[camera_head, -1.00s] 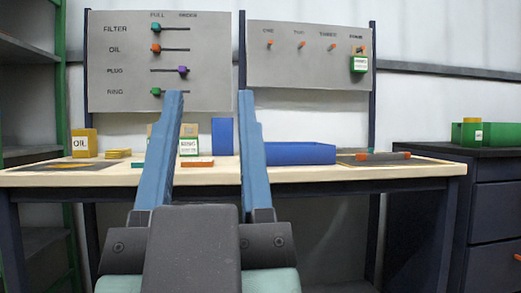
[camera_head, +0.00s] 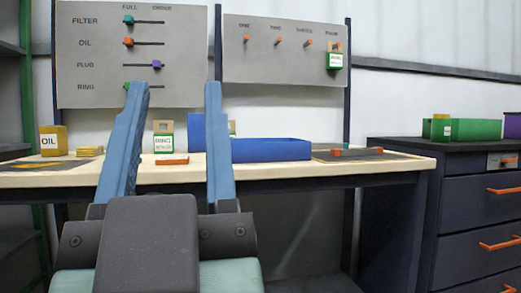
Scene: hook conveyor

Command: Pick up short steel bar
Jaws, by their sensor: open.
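My gripper (camera_head: 175,92) is open, with its two blue fingers pointing up and away. Nothing is between the fingers; the workbench (camera_head: 270,175) shows behind them. I cannot clearly make out a short steel bar. A low, thin item with orange ends (camera_head: 357,152) lies on a dark mat at the right end of the bench, and I cannot tell whether it is the bar. It is well to the right of my gripper. The fingers hide part of the bench top.
On the bench are a yellow OIL box (camera_head: 53,140), a labelled card box (camera_head: 163,138), a small orange block (camera_head: 172,160) and a long blue bin (camera_head: 270,150). A slider panel (camera_head: 185,85) and a peg panel (camera_head: 285,70) stand behind. A dark drawer cabinet (camera_head: 470,195) is at the right.

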